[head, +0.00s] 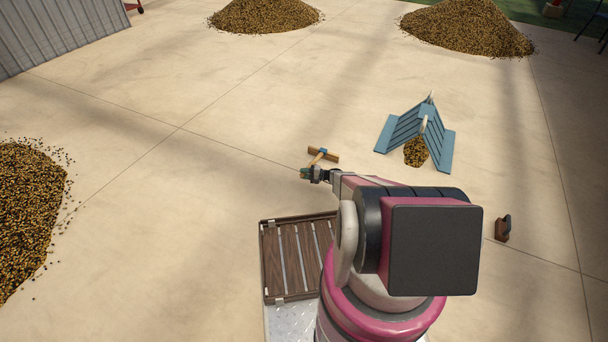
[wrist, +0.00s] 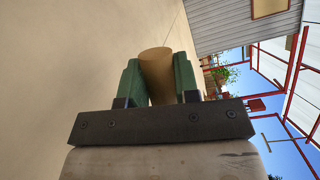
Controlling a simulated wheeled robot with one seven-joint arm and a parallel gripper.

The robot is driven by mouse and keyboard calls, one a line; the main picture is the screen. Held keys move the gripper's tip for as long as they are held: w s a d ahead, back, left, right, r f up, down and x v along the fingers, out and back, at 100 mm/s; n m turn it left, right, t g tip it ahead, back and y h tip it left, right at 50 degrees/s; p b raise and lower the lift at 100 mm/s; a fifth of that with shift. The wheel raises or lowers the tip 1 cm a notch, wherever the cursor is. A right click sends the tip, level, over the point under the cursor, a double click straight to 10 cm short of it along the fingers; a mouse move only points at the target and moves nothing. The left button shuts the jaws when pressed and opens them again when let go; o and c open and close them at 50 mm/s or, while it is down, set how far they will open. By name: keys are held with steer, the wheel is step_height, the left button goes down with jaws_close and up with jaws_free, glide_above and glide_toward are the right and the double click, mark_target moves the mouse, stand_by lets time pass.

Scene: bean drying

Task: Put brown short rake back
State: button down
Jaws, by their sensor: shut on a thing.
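The brown short rake (head: 323,155) shows in the head view beyond my arm, with a wooden crosspiece head and a short handle. My gripper (head: 306,174) is at the handle's near end. In the wrist view my gripper (wrist: 158,85) has its two green fingers closed on the round tan handle of the rake (wrist: 156,62). The rake's head is not seen in the wrist view. I cannot tell whether the rake touches the floor.
A slatted wooden rack (head: 292,262) sits just left of my arm. A blue A-shaped stand (head: 445,150) with a small bean pile (head: 416,151) is to the right. A small brown block with a handle (head: 502,230) lies far right.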

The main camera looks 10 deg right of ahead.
steer(key=shift+f, duration=0.3)
steer(key=c, duration=0.8)
jaws_free()
steer(key=shift+d, duration=0.1)
steer(key=v, duration=1)
steer(key=shift+s+d, duration=0.1)
steer(key=shift+d, duration=0.2)
steer(key=shift+r, duration=0.1)
